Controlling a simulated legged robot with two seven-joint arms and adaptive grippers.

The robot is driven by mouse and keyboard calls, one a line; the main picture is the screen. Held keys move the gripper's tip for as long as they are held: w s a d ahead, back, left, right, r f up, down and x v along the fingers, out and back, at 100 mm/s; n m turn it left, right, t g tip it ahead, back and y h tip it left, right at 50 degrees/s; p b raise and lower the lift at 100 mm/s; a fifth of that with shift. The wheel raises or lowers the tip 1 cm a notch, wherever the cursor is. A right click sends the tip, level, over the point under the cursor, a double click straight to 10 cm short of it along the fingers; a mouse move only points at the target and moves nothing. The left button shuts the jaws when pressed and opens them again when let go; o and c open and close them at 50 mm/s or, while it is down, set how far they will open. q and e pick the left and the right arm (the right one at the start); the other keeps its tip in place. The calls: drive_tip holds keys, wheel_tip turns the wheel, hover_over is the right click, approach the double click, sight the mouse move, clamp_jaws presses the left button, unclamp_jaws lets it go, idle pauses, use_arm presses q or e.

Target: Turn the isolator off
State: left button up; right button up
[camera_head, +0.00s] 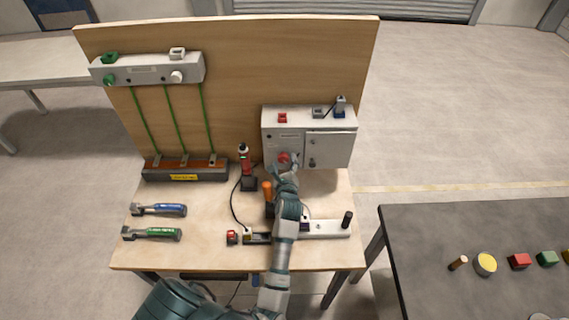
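A grey electrical box (330,150) stands at the back right of the wooden bench, against the upright board. A red rotary knob (283,157), which looks like the isolator, is on the lower left of its front. My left gripper (290,163) is right at this knob, its fingers reaching up to it and partly covering it. I cannot tell whether the fingers touch or close around the knob, or which way the knob is turned. My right gripper is not in view.
A red-topped device (244,160) and an orange-handled tool (268,192) stand left of my arm. A long white strip (325,229) lies in front of the box. Blue (160,210) and green (152,233) tools lie at left. A dark table (470,240) stands at right.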

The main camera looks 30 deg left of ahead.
sight(284, 136)
use_arm(q)
wheel_tip(284, 136, up, 10)
drive_tip(key=shift+r, duration=0.1)
idle(0.4)
idle(0.4)
